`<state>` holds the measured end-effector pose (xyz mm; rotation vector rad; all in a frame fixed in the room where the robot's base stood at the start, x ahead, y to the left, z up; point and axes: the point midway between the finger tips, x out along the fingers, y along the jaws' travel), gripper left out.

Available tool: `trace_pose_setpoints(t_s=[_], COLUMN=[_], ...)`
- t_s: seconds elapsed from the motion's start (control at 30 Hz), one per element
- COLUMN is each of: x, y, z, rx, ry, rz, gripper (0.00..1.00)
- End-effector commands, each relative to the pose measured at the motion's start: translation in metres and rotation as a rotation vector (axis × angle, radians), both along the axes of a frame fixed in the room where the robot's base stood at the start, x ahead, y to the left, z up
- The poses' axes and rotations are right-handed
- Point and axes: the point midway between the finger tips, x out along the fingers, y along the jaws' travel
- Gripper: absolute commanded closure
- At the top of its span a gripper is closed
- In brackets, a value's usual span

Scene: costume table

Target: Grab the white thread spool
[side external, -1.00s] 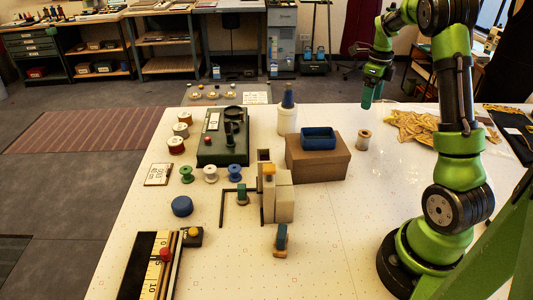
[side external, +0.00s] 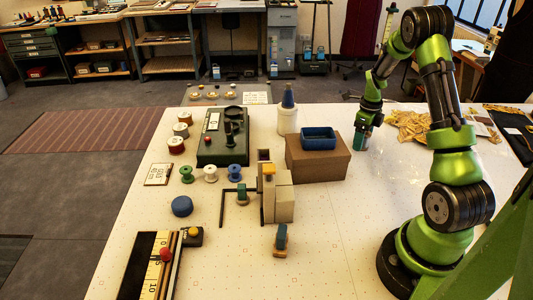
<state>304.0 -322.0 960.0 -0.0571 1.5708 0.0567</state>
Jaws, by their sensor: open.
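A spool wound with white thread (side external: 210,173) stands on the table between a green spool (side external: 187,174) and a blue spool (side external: 235,173), far to the left of my gripper. My gripper (side external: 360,148) points down at the right of the brown box, low over the table, and is open. A pale spool with a wooden-looking top stood at this place in the earlier view. My gripper now covers it almost fully, and I cannot tell whether the fingers are around it or in front of it.
The brown box (side external: 318,165) with a blue tray (side external: 318,138) on top stands close to the left of my gripper. Crumpled tan cloth (side external: 412,127) lies to the right. A white container with a blue cone (side external: 287,118) stands behind the box.

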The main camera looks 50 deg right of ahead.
Motion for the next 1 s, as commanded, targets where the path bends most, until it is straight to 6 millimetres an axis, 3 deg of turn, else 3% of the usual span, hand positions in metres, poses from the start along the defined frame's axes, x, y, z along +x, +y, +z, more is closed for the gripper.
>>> trace_pose_setpoints(t_s=[0.27,0.63,1.0], x=[0.0004,0.0004,0.0006], y=[0.0004,0.0003,-0.0003], z=[-0.0034,-0.003,0.0031], rx=[0.0,0.0,-0.002], ry=[-0.001,-0.001,-0.002], rz=[0.001,0.001,0.001], gripper=[0.26,0.81,0.82])
